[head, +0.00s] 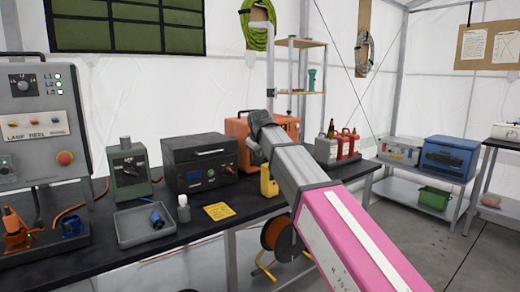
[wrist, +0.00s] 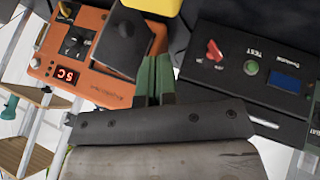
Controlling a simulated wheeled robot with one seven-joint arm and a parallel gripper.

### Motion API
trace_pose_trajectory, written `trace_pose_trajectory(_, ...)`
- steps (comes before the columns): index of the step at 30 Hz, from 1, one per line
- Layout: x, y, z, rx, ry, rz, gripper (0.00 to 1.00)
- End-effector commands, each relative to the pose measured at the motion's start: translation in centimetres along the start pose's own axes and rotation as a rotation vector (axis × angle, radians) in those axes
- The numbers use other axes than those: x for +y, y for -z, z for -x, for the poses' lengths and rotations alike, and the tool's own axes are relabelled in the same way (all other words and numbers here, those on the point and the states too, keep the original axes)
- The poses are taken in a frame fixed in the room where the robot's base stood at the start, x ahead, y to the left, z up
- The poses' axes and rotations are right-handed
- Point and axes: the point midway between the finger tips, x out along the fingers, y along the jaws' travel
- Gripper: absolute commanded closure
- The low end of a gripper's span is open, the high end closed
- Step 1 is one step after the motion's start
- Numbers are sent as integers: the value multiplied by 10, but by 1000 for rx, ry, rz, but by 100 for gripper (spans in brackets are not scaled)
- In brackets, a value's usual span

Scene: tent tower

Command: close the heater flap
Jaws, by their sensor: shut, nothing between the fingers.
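The orange heater (head: 240,128) stands on the black bench in the head view, partly hidden behind my arm. In the wrist view the heater (wrist: 95,96) shows a red display, a dial and a yellow knob, seen upside down. A dark plate that looks like its flap (wrist: 122,40) sits on its face, askew to the panel edges. How far open it is, I cannot tell. My gripper's green fingers (wrist: 157,66) are shut and empty, right beside the plate's edge in the picture. Whether they touch it is unclear. In the head view the fingertips are hard to make out.
A black test unit (head: 198,162) stands left of the heater, close to my gripper in the wrist view. A yellow can (head: 268,182) stands in front of the heater. Red bottles (head: 343,146) stand to the right. A grey tray (head: 146,225) lies on the bench at left.

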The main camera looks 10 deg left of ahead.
Motion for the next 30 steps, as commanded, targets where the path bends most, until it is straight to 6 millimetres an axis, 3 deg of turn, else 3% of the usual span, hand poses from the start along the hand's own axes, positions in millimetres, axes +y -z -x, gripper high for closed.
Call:
trace_pose_trajectory(10, 3, 1, -63, -2, 0, -1, 100)
trace_pose_trajectory(18, 31, 0, -75, 0, -1, -1, 100)
trace_pose_trajectory(30, 35, -1, -78, 0, -1, 0, 100)
